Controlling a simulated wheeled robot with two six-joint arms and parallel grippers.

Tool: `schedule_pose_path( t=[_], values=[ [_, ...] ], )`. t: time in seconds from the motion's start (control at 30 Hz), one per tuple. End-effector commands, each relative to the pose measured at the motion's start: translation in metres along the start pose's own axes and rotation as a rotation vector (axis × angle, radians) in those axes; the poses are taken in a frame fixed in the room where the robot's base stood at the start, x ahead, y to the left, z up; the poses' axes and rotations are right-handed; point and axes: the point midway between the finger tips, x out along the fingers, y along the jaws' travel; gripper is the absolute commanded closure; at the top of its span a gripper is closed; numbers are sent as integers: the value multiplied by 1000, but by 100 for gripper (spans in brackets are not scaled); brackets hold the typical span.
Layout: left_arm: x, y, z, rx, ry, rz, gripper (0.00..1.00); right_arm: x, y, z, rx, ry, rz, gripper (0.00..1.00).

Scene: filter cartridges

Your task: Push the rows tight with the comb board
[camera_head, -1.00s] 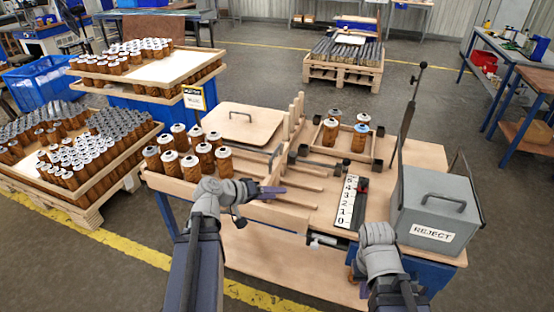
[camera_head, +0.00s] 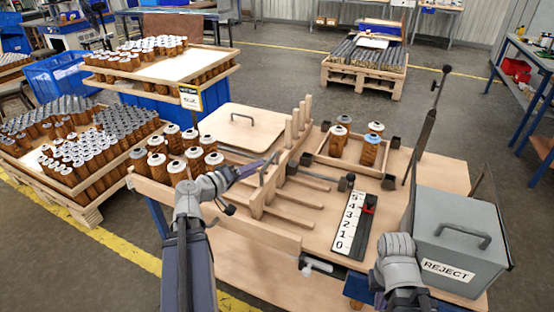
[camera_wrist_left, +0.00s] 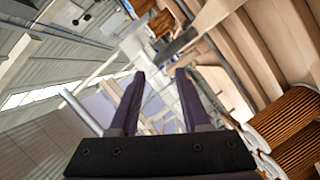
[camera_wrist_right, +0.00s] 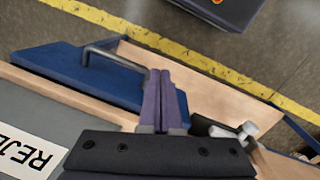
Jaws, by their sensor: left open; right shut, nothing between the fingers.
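The wooden comb board (camera_head: 256,200) stands on the table, its several tines pointing right. A dark bar handle (camera_head: 264,172) is on its left side. My left gripper (camera_head: 270,161) is at this handle, fingers pointing right; I cannot tell whether they touch it. In the left wrist view the left gripper (camera_wrist_left: 160,75) is open with nothing visible between its fingers. Brown cartridges with white tops (camera_head: 177,170) stand in rows left of the comb. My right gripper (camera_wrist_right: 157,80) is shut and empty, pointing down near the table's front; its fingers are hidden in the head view.
A grey reject bin (camera_head: 450,235) stands at the right. A numbered scale (camera_head: 348,222) lies mid-table. A small wooden tray (camera_head: 350,158) holds several cartridges behind it. A wooden lid with a handle (camera_head: 240,128) lies at the back left. A dark post (camera_head: 428,125) rises at the back right.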

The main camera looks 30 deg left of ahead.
Motion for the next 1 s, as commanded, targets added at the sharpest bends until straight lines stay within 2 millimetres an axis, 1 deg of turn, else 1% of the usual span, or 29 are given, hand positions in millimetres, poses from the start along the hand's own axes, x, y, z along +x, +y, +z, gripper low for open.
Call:
schedule_pose_path(
  t=[0.17,0.27,0.5,0.63,0.8,1.0],
  values=[
    [4,0,0,0,0,1,53,1,0,0,0,0,0,100],
    [15,-1,0,0,-2,2,53,4,0,0,0,0,0,100],
    [53,-2,0,0,-2,2,53,12,-1,0,0,0,0,100],
    [68,-1,0,1,-2,1,53,15,-2,-1,0,0,0,100],
    [77,0,0,0,-1,0,53,17,-2,-1,0,0,0,100],
    [78,0,0,0,-1,0,53,16,-2,-1,0,0,0,100]
  ],
)
